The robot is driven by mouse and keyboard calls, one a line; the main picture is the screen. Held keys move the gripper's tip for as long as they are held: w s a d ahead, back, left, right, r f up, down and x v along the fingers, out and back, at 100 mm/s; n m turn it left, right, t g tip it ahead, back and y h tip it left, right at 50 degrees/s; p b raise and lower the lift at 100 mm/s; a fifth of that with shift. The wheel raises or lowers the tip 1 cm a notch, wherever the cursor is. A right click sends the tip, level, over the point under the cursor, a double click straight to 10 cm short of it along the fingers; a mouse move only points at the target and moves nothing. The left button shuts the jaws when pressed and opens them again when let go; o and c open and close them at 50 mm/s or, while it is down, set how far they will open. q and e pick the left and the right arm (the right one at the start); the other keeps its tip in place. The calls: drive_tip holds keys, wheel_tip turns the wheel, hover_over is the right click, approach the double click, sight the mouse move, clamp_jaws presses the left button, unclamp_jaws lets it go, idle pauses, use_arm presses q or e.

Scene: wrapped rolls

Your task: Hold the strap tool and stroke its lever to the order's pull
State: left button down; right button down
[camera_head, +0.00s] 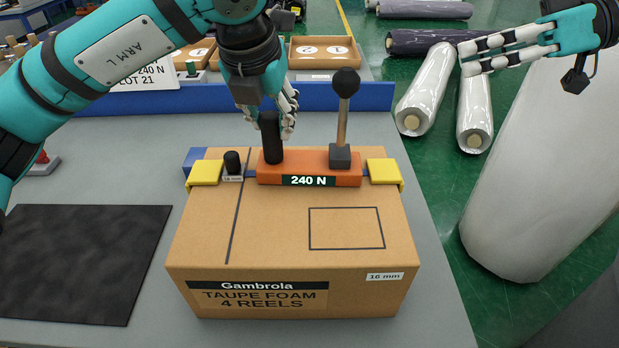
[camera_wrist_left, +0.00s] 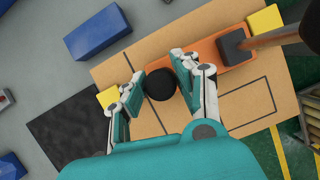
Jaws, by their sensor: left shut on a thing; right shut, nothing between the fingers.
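The orange strap tool (camera_head: 310,172) lies on top of the cardboard box (camera_head: 290,250), and its front label reads 240 N. Its lever (camera_head: 342,125) stands nearly upright on a grey block, with a black ball on top; it also shows in the left wrist view (camera_wrist_left: 275,37). My left gripper (camera_head: 280,124) is shut on the tool's black post handle (camera_head: 270,140), which sits between the fingers in the left wrist view (camera_wrist_left: 161,84). My right gripper (camera_head: 465,60) is shut and empty at the upper right, well away from the lever.
Yellow corner pieces (camera_head: 205,172) sit at both ends of the tool. A black mat (camera_head: 85,260) lies left of the box. A blue ledge (camera_head: 330,97) and wooden trays (camera_head: 325,52) are behind.

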use_arm(q)
drive_tip(key=shift+r, duration=0.1)
drive_tip(key=c, duration=0.9)
unclamp_jaws()
